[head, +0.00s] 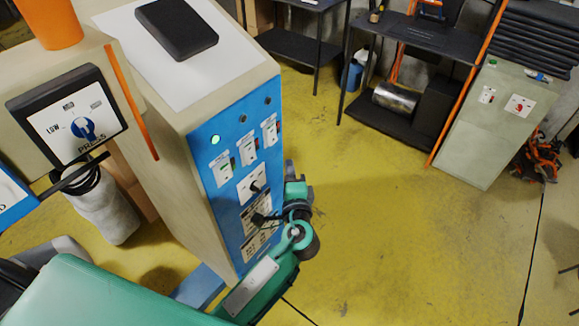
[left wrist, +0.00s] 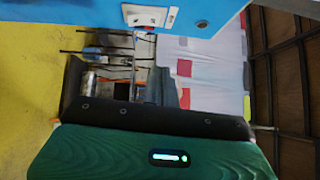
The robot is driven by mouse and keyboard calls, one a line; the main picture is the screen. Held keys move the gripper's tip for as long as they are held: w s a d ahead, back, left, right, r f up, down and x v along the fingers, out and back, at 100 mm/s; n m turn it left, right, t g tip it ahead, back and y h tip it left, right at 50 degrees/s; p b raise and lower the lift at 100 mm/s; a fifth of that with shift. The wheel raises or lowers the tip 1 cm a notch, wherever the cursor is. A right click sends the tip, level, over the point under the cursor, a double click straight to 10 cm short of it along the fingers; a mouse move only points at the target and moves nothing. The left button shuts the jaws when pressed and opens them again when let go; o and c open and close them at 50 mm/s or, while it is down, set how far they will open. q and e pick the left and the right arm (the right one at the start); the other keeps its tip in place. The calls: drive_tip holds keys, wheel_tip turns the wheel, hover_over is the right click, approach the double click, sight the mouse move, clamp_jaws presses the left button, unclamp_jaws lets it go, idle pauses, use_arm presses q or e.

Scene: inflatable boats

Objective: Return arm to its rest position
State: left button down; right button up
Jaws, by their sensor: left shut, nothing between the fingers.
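My left arm (head: 262,285), green with dark joints, comes in from the bottom left in the head view. It is bent in front of the blue control panel (head: 205,165) of a tall beige cabinet. My left gripper (head: 292,172) is just right of the panel's edge, small and partly hidden by its own wrist. It is shut and empty. I cannot tell if it touches the panel. In the left wrist view the green hand fills the bottom, and the blue panel (left wrist: 85,12) spans the top. My right gripper is not in view.
A monitor (head: 70,115) and an orange cup (head: 52,22) are at the left. A dark shelf (head: 415,40) and a pale green cabinet (head: 490,125) stand at the back right. The yellow floor (head: 385,240) right of the panel is clear.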

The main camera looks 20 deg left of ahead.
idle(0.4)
use_arm(q)
wheel_tip(320, 180, down, 22)
drive_tip(key=s+g+h, duration=0.2)
drive_tip(key=g+h, duration=0.2)
drive_tip(key=s+a+f+n+g+h, duration=0.1)
drive_tip(key=s+f+g, duration=0.1)
drive_tip(key=s+f, duration=0.5)
drive_tip(key=s+a+f+g+h, duration=0.1)
drive_tip(key=s+f+g, duration=0.1)
drive_tip(key=f, duration=0.8)
drive_tip(key=s+a+f+n+g+h, duration=0.1)
drive_tip(key=s+a+f+n+g, duration=0.1)
drive_tip(key=s+f, duration=0.7)
drive_tip(key=s+a+f+n+g, duration=0.1)
drive_tip(key=s+f+n+g, duration=0.2)
drive_tip(key=s+f, duration=0.6)
drive_tip(key=s+a+f+n+g, duration=0.1)
drive_tip(key=s+a+f+n, duration=0.1)
drive_tip(key=s, duration=0.8)
drive_tip(key=s+a+f+n+g, duration=0.1)
drive_tip(key=s+a+f+n, duration=0.1)
drive_tip(key=s, duration=0.8)
drive_tip(key=shift+a+f+n+g+h, duration=0.25)
drive_tip(key=shift+f+n+g+h, duration=0.2)
drive_tip(key=shift+n, duration=0.15)
drive_tip(key=shift+s, duration=0.1)
